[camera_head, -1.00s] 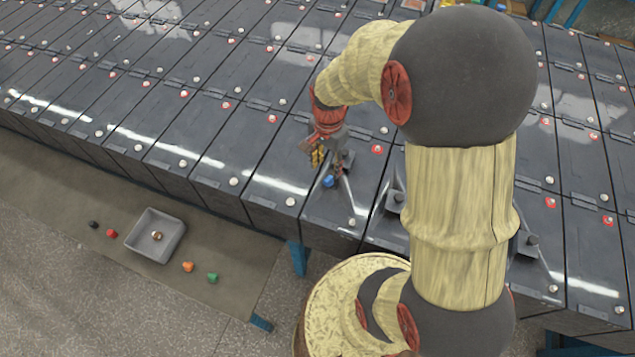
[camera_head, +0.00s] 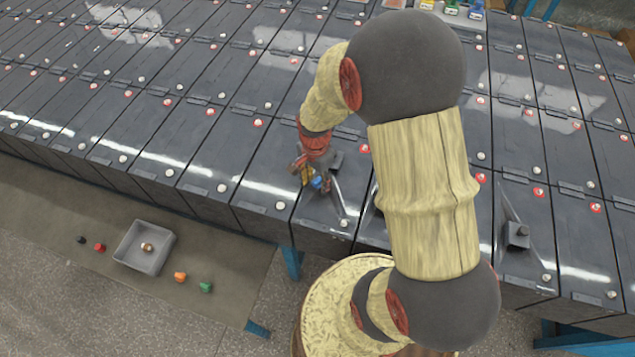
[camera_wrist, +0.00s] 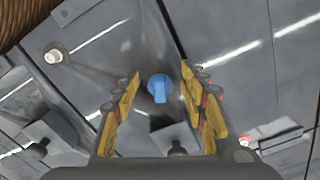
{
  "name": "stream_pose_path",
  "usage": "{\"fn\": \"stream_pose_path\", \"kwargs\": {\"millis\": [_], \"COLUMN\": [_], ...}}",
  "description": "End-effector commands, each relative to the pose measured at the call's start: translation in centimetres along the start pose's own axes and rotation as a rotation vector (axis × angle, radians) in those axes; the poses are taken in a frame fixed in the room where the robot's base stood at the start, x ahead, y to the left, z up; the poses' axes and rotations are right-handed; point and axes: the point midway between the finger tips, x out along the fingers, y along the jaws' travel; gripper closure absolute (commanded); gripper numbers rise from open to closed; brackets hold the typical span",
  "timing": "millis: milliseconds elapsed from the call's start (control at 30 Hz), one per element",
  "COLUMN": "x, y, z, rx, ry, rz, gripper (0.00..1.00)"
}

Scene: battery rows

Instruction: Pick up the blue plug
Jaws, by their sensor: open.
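The blue plug (camera_wrist: 159,87) is a small blue knob on a dark battery top. In the wrist view it shows between the two yellow-padded fingers of my gripper (camera_wrist: 160,105), apart from both. In the head view the blue plug (camera_head: 316,182) is partly covered by my gripper (camera_head: 311,177), which is low over the battery at its side. My gripper is open and empty, with its fingers on either side of the plug in the wrist view. Whether the fingertips are level with the plug is hard to tell.
Dark battery rows (camera_head: 219,137) with white and red terminal caps surround my gripper. A grey bracket (camera_head: 516,236) stands on a battery to the right.

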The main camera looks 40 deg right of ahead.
Motion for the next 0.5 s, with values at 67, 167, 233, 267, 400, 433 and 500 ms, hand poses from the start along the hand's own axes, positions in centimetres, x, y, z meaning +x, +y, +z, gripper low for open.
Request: {"fn": "stream_pose_path", "kwargs": {"millis": [67,167,233,267,400,433,500], "x": [-0.05,-0.06,-0.06,-0.06,-0.07,-0.07,-0.07], "y": [-0.02,-0.01,-0.01,-0.01,-0.01,-0.01,-0.01], "z": [-0.01,-0.01,-0.01,-0.01,-0.01,-0.01,-0.01], "rx": [0.0,0.0,0.0,0.0,0.0,0.0,0.0], "ry": [0.0,0.0,0.0,0.0,0.0,0.0,0.0], "rz": [-0.001,0.0,0.0,0.0,0.0,0.0,0.0], "gripper": [0.57,0.6,0.64,0.66,0.74,0.75,0.79]}}
